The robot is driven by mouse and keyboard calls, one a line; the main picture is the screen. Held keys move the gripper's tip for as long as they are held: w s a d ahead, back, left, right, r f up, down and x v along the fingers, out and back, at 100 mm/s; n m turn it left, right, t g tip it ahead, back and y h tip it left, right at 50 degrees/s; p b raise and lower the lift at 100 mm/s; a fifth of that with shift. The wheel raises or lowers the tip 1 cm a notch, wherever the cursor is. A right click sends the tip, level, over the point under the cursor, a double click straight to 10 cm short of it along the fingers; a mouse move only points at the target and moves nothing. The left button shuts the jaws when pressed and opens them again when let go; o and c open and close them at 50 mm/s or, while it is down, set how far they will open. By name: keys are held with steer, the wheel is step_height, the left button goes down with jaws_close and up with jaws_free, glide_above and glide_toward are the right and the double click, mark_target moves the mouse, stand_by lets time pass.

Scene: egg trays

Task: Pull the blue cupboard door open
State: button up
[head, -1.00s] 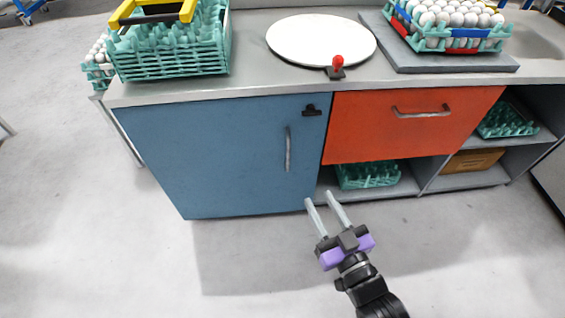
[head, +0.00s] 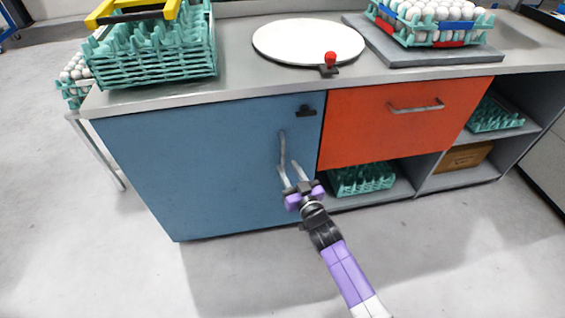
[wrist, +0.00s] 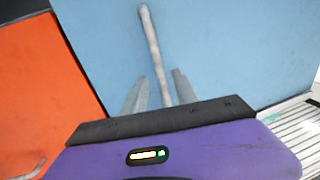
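The blue cupboard door (head: 215,165) is closed, flush beside the orange drawer. Its upright grey bar handle (head: 282,147) is near the door's right edge. My gripper (head: 289,168) is in front of the door at the handle's lower part. In the wrist view the handle (wrist: 152,45) runs down between the two fingers (wrist: 158,92), with a small gap showing on each side, so the gripper looks open around it. The handle's lower end is hidden behind the gripper body. A small black catch (head: 306,110) sits at the door's top right.
The orange drawer (head: 370,135) with its own handle is right of the door. Open shelves below hold a green egg tray (head: 362,179). The counter above carries stacked trays (head: 155,55), a white disc (head: 300,42) and a red-knobbed part (head: 330,60). The floor before the door is clear.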

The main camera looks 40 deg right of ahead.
mark_target(284, 162)
steer(key=b+x, duration=0.1)
steer(key=x, duration=0.2)
steer(key=shift+w+d+f+b, duration=0.1)
steer(key=shift+w+f+b, duration=0.05)
steer(key=shift+w+b, duration=0.2)
steer(key=shift+w+d, duration=0.1)
steer(key=shift+w, duration=0.25)
jaws_close()
stand_by(0.9)
